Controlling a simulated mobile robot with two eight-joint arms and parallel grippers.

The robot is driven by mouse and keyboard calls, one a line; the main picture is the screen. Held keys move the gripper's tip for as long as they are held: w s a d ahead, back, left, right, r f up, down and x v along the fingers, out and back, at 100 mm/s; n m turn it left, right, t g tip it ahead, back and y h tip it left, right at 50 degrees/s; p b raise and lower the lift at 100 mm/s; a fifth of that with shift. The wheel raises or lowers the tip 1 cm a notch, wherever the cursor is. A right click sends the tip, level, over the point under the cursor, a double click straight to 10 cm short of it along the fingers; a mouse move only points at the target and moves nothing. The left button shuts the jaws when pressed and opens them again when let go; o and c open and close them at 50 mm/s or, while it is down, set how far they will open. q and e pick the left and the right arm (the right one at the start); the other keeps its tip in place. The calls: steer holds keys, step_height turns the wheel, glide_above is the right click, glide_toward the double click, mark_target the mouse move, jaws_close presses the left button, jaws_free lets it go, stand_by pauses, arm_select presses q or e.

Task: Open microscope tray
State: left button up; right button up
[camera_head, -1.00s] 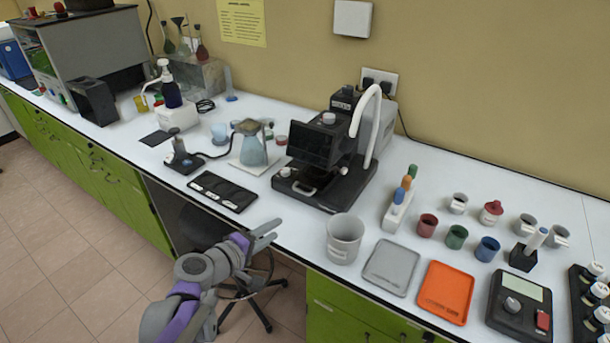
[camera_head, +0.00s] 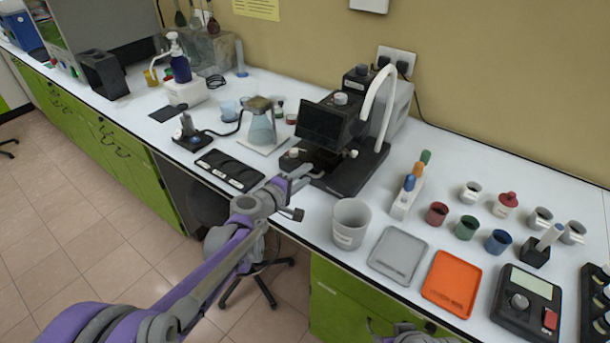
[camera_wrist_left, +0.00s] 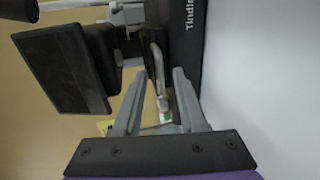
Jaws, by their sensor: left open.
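The black microscope (camera_head: 362,165) stands on the white bench against the wall, with a dark screen (camera_head: 321,125) on its front left. It also shows close in the left wrist view, with its screen (camera_wrist_left: 68,70) at left and a dark body (camera_wrist_left: 187,50) with white lettering. My left gripper (camera_head: 305,178) is at the microscope's front left corner, open and empty. In the left wrist view its two fingers (camera_wrist_left: 157,92) are apart, with a light metal bar (camera_wrist_left: 157,70) beyond the gap. I cannot tell whether they touch it. The tray is not clearly visible. Grey parts of my right arm show at the bottom edge.
A grey beaker (camera_head: 350,222) stands close to the right of my left gripper. A black slotted plate (camera_head: 229,171) lies to its left. A flask (camera_head: 262,125) stands behind. Grey (camera_head: 398,255) and orange (camera_head: 451,284) trays lie at the right front.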

arm_select(q)
steer(key=shift+w+d+f, duration=0.1)
steer(key=shift+w+d, duration=0.05)
steer(key=shift+w, duration=0.15)
jaws_close()
stand_by(1.3)
